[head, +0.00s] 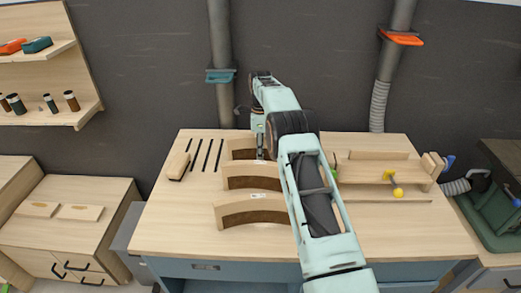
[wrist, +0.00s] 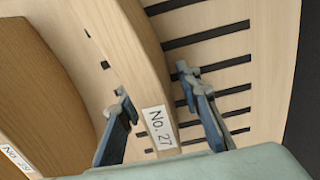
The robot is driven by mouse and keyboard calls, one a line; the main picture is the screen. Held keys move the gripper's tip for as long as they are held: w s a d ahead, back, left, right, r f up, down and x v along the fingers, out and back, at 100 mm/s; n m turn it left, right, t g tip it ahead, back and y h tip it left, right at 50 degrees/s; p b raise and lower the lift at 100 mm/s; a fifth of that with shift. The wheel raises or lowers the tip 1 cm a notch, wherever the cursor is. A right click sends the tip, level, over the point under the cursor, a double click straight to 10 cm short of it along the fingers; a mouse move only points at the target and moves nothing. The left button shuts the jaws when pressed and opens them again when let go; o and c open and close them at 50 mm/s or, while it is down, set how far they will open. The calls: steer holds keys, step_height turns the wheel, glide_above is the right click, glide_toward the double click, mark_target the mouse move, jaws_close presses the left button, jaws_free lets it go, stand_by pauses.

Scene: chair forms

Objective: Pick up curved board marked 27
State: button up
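The curved board marked 27 (wrist: 135,65) is pale wood with a white "No. 27" label facing the wrist camera. It appears to be the farthest of three curved boards in the head view (head: 238,153), standing on the workbench. My gripper (wrist: 155,86) is open, with one blue finger on each side of this board near its label. A gap shows between the fingers and the board; I cannot tell whether either touches. In the head view my gripper (head: 261,153) points down at the far board, and my arm hides the right ends of the boards.
A neighbouring curved board (wrist: 45,75) lies left in the wrist view, its label hard to read. The nearest curved board (head: 250,213) also stands on the bench (head: 190,230). Dark slots and a brush (head: 178,166) lie left; a wooden fixture (head: 375,172) stands right. The front left bench is clear.

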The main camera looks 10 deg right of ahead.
jaws_close()
steer(key=shift+r, duration=0.1)
